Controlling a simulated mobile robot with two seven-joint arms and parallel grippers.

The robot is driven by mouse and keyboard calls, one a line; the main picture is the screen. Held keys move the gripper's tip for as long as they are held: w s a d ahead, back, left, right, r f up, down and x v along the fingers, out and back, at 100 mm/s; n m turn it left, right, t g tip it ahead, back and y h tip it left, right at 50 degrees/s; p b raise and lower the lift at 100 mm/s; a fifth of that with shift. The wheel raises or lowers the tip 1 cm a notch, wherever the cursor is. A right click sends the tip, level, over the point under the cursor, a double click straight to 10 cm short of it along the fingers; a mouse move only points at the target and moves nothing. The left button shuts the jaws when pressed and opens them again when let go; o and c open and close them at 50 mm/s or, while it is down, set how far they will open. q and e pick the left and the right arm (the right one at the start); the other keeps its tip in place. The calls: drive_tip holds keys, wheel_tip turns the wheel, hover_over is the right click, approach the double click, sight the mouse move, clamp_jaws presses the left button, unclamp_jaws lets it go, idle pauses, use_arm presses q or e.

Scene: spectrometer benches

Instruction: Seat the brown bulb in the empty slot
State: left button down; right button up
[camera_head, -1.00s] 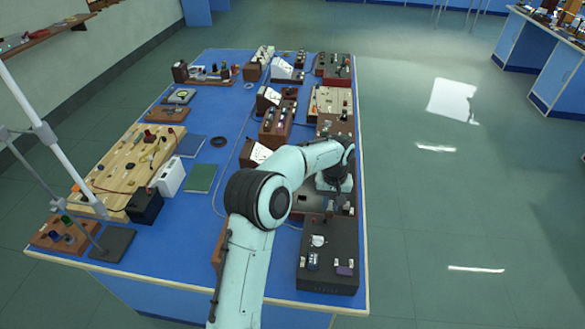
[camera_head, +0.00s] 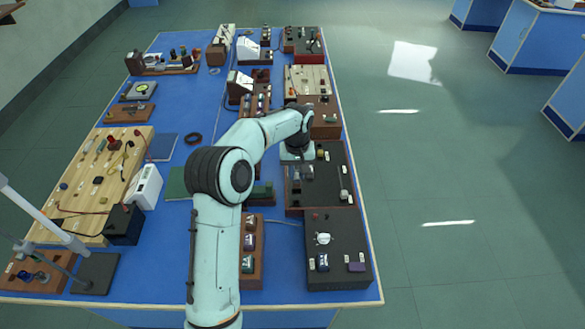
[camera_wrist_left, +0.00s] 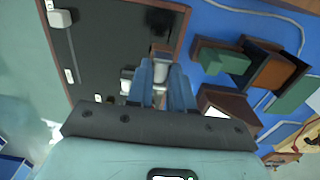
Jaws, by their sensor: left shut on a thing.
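My left gripper (camera_head: 300,174) hangs over the left part of a black, brown-rimmed panel (camera_head: 325,188) on the right side of the bench. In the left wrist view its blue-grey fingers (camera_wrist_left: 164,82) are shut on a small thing. A brownish piece (camera_wrist_left: 160,48) shows at the fingertips; it looks like the brown bulb, but the fingers hide most of it. The panel (camera_wrist_left: 105,50) lies beyond the fingers, with pale fittings beside them. I cannot make out the empty slot. My right gripper is not in view.
A dark box (camera_head: 340,272) with a white knob stands at the near right. A brown rack (camera_head: 250,275) holds several coloured pieces to its left. A green block (camera_head: 262,193) sits beside the panel. Apparatus lines the far bench.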

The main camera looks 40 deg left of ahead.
use_arm(q)
drive_tip(key=shift+f, duration=0.1)
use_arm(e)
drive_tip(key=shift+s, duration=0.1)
use_arm(q)
drive_tip(key=shift+d+f, duration=0.1)
drive_tip(key=shift+f, duration=0.25)
drive_tip(key=shift+f+b, duration=0.95)
drive_tip(key=shift+f, duration=0.8)
drive_tip(key=shift+f+b, duration=0.4)
drive_tip(key=shift+f, duration=0.95)
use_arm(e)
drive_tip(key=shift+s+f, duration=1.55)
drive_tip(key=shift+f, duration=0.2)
use_arm(q)
drive_tip(key=c, duration=0.9)
unclamp_jaws()
wheel_tip(320, 180, up, 12)
drive_tip(key=shift+r+p, duration=0.1)
drive_tip(key=shift+p, duration=0.65)
drive_tip(key=shift+r, duration=0.65)
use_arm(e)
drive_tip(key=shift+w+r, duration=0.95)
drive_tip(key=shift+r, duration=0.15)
